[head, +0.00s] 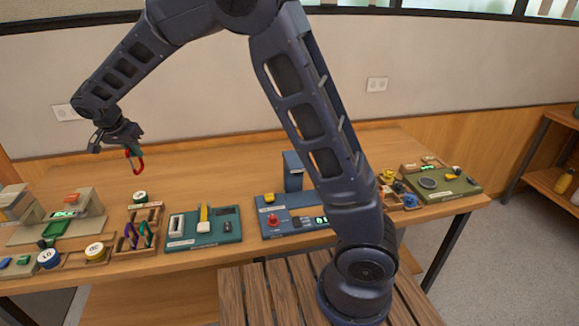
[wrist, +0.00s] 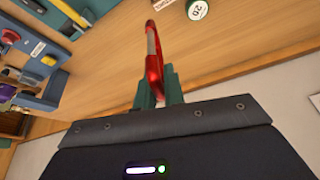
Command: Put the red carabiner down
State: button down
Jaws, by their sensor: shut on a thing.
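The red carabiner (head: 135,162) hangs from my gripper (head: 132,148) at the left in the head view, held above the back part of the wooden table (head: 100,180). In the wrist view the red carabiner (wrist: 154,65) stands out between the green fingertips of my gripper (wrist: 160,88), which are shut on it. It is seen nearly edge-on there. A wooden rack (head: 137,240) with purple and green carabiners stands on the table below and in front of my gripper.
A teal tray (head: 203,229) and a blue station (head: 290,216) lie to the right. A grey stand (head: 70,220) and round tins are at the left. The table's back strip is clear.

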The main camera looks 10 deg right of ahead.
jog(key=w+d+m+g+h, duration=0.1)
jog(key=w+d+m, duration=0.1)
jog(key=w+d, duration=0.55)
jog(key=w+d+m, duration=0.3)
jog(key=w+d, duration=0.2)
jog(key=d, duration=0.6)
jog(key=w+d+m+g+h, duration=0.1)
jog(key=w+d+m, duration=0.1)
jog(key=w+d, duration=0.6)
jog(key=d+m+g+h, duration=0.15)
jog(key=d+m, duration=0.65)
jog(key=d, duration=2.5)
jog(key=shift+g+y, duration=0.25)
jog(key=shift+g, duration=0.1)
jog(key=f, duration=2)
jog(key=shift+w+d+f, duration=0.1)
jog(key=shift+w+d, duration=0.05)
jog(key=shift+w, duration=0.2)
jog(key=shift+f, duration=0.15)
jog(key=c, duration=1.5)
grip_release()
